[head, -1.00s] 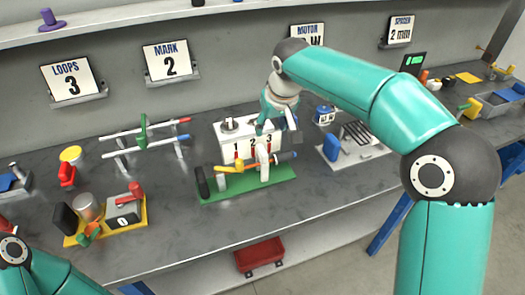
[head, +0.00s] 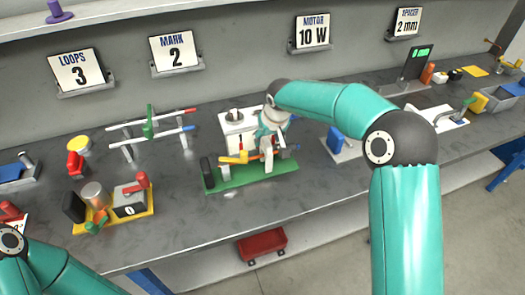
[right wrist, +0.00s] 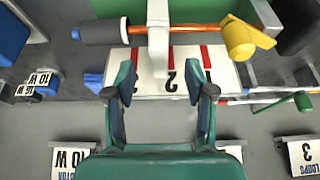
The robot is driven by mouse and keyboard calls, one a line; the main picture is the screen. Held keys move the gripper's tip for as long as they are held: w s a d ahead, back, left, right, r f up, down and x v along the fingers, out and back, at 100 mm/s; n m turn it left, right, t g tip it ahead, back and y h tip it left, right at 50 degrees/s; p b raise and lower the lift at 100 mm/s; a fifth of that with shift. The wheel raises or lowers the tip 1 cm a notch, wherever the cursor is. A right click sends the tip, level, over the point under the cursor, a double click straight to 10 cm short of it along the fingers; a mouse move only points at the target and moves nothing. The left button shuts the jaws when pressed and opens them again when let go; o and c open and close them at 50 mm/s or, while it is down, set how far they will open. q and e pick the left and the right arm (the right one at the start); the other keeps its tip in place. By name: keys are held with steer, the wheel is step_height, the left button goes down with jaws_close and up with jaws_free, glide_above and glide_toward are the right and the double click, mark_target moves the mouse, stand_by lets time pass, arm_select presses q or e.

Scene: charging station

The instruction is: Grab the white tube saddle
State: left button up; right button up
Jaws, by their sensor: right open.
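The white tube saddle (right wrist: 159,38) sits across an orange tube (right wrist: 190,29) on the green-based fixture (head: 232,180). In the right wrist view it is upper centre, ahead of my right gripper (right wrist: 161,82). The gripper's two fingers are apart, one toward each side of the saddle's line; I see no contact. In the head view my right gripper (head: 272,138) is over the right part of the fixture and hides much of the saddle. Only part of my left arm shows at the lower left; its gripper is out of view.
A yellow-based fixture (head: 146,213) and a rack with two rods (head: 126,146) are to the left. A blue piece on a plate (head: 337,138) is to the right.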

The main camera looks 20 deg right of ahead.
mark_target(267, 142)
steer(key=shift+p+x, duration=0.5)
steer(key=shift+x, duration=1.5)
jaws_close()
